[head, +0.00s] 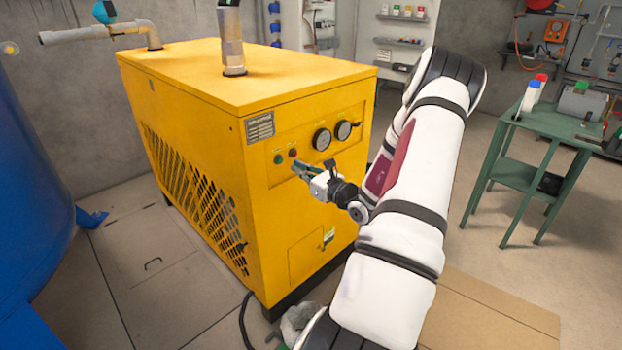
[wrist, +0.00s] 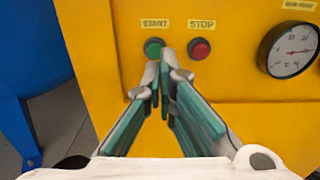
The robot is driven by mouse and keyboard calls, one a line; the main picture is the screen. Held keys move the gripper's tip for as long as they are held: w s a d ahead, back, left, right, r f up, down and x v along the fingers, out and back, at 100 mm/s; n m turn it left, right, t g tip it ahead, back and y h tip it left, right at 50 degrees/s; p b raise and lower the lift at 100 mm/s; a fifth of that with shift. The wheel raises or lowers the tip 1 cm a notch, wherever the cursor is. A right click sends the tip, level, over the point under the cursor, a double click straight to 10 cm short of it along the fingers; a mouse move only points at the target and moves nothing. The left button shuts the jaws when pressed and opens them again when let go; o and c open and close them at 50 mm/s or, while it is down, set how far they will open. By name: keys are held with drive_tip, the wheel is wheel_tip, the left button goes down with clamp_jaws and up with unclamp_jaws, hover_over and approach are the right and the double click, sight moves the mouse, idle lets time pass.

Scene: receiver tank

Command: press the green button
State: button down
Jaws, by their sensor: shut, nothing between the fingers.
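The green button (wrist: 154,48) sits under a "START" label on the front panel of the yellow machine (wrist: 220,90). It also shows in the head view (head: 278,159). The red button (wrist: 199,48) is just to its right under a "STOP" label. My gripper (wrist: 160,62) is shut and empty, with its fingertips pointing at the panel. In the wrist view the tips appear just below and between the two buttons, nearer the green one, and slightly overlap its lower edge. I cannot tell whether they touch the panel.
Two round gauges (head: 332,134) are on the panel right of the buttons. A blue tank (head: 30,180) stands at the left. A green table (head: 545,125) with bottles is at the right. A flat cardboard sheet (head: 490,315) lies on the floor.

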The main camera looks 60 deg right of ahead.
sight(282, 160)
drive_tip(key=shift+x, duration=2.25)
